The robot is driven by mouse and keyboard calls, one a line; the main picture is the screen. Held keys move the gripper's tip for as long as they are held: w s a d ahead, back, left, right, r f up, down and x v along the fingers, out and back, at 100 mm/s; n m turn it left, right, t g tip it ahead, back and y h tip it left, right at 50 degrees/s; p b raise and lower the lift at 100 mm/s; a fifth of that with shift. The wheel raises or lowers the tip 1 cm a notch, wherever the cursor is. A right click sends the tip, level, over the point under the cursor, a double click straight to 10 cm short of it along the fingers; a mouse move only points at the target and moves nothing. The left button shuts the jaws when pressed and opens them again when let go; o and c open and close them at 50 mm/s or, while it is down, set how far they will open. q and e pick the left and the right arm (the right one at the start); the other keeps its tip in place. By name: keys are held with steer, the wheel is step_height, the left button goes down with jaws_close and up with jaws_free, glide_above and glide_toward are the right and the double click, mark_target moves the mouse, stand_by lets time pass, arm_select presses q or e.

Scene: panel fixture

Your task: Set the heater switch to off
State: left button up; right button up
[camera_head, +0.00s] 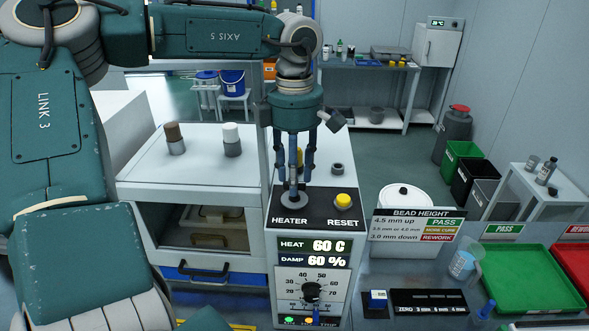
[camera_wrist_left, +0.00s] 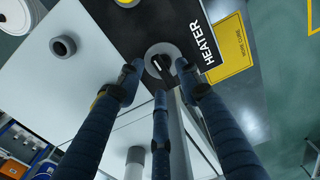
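The heater switch (camera_head: 292,199) is a round grey base on the black top panel of the cabinet, above the word HEATER. In the left wrist view the heater switch (camera_wrist_left: 157,66) shows a dark handle with a short white mark. My left gripper (camera_head: 301,172) points down just above the switch, its fingers partly covering it. In the wrist view its three fingers (camera_wrist_left: 160,85) are spread apart around the near side of the switch, with nothing between them. I cannot tell whether a fingertip touches it. The display (camera_head: 314,246) reads HEAT 60 C. My right gripper is not in view.
A yellow RESET button (camera_head: 343,200) sits right of the switch, with a small grey ring (camera_head: 337,168) behind it. A dial (camera_head: 311,290) is on the cabinet front. A white bucket (camera_head: 402,197) with a BEAD HEIGHT sign stands at right. A green tray (camera_head: 530,278) lies beyond.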

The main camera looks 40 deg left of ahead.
arm_select(q)
steer(key=shift+s+d+f, duration=0.1)
jaws_close()
steer(key=shift+f+n+b, duration=0.1)
steer(key=shift+n+b, duration=0.2)
steer(key=shift+b, duration=0.2)
steer(key=n+b, duration=0.2)
steer(key=b, duration=0.1)
steer(key=shift+f+n, duration=0.1)
steer(key=shift+n, duration=0.3)
steer(key=n+b, duration=0.2)
steer(key=shift+n, duration=0.3)
steer(key=n+b, duration=0.2)
steer(key=shift+n, duration=0.4)
steer(key=n+b, duration=0.2)
steer(key=n, duration=0.1)
steer(key=shift+s+r+n, duration=0.1)
steer(key=shift+r+n, duration=0.1)
steer(key=shift+n, duration=0.1)
steer(key=n+b, duration=0.1)
steer(key=n, duration=0.2)
steer(key=shift+s+r+n+b, duration=0.1)
steer(key=shift+n+b, duration=0.35)
steer(key=shift+n, duration=0.75)
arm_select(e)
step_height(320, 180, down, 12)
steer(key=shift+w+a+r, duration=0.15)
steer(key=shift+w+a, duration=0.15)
